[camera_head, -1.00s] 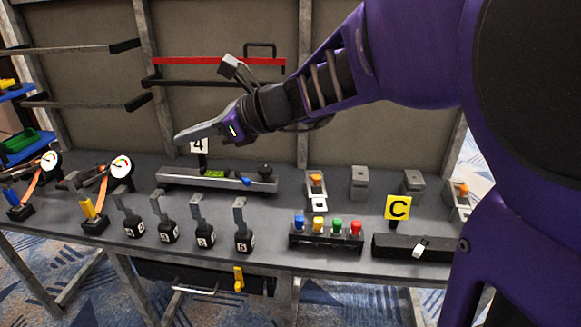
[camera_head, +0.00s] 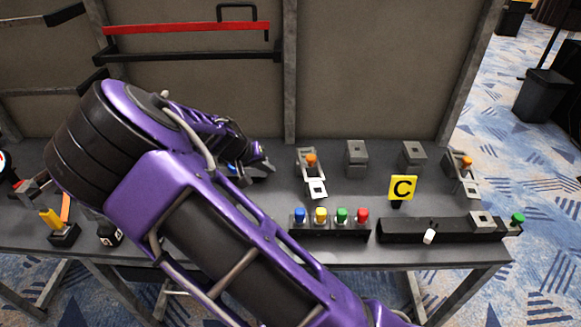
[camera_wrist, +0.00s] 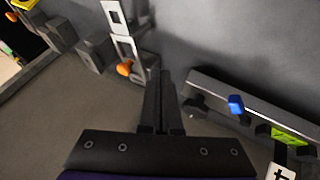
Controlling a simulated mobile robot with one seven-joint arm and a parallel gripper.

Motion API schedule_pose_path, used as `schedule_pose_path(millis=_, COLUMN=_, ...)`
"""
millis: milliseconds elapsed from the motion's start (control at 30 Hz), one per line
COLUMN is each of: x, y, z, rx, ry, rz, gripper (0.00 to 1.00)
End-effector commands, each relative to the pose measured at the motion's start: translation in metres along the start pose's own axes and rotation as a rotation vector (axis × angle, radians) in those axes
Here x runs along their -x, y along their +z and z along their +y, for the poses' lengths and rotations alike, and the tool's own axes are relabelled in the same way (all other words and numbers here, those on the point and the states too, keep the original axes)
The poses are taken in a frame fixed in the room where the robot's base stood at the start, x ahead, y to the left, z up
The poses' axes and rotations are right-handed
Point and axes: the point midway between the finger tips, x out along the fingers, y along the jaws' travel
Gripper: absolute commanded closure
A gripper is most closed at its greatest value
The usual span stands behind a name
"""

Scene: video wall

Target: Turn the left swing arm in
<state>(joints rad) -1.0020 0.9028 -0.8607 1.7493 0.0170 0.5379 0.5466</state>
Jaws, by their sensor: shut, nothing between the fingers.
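Several horizontal bars are fixed to the back panel. A red bar (camera_head: 185,28) with a dark bar (camera_head: 190,55) below it stands left of centre. At the far left, an upper bar (camera_head: 65,14) and a lower bar (camera_head: 93,80) are cut by the picture edge and end in black. I cannot tell which of these is the left swing arm. In the wrist view my gripper (camera_wrist: 160,74) is shut and empty, between an orange-knobbed latch (camera_wrist: 124,68) and a rail with a blue knob (camera_wrist: 236,103). It touches no bar.
A box of coloured buttons (camera_head: 330,233), a yellow C sign (camera_head: 403,188) and a black box with a white lever (camera_head: 455,229) stand on the right of the bench. Grey blocks (camera_head: 356,158) stand behind. A panel post (camera_head: 290,75) rises mid-picture.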

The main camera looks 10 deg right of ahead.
Motion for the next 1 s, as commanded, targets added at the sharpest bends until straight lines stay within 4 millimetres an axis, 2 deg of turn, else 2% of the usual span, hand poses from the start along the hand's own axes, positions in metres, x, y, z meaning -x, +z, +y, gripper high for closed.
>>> schedule_pose_path(millis=367, x=-0.005, y=0.000, z=0.000, rx=-0.003, ry=0.000, rz=-0.001, gripper=1.00)
schedule_pose_path(millis=467, x=-0.018, y=0.000, z=0.000, rx=-0.004, ry=0.001, rz=-0.002, gripper=1.00)
schedule_pose_path(millis=867, x=-0.101, y=0.001, z=0.001, rx=-0.004, ry=0.001, rz=-0.003, gripper=1.00)
schedule_pose_path(millis=1000, x=-0.109, y=0.000, z=0.020, rx=-0.007, ry=-0.001, rz=-0.001, gripper=1.00)
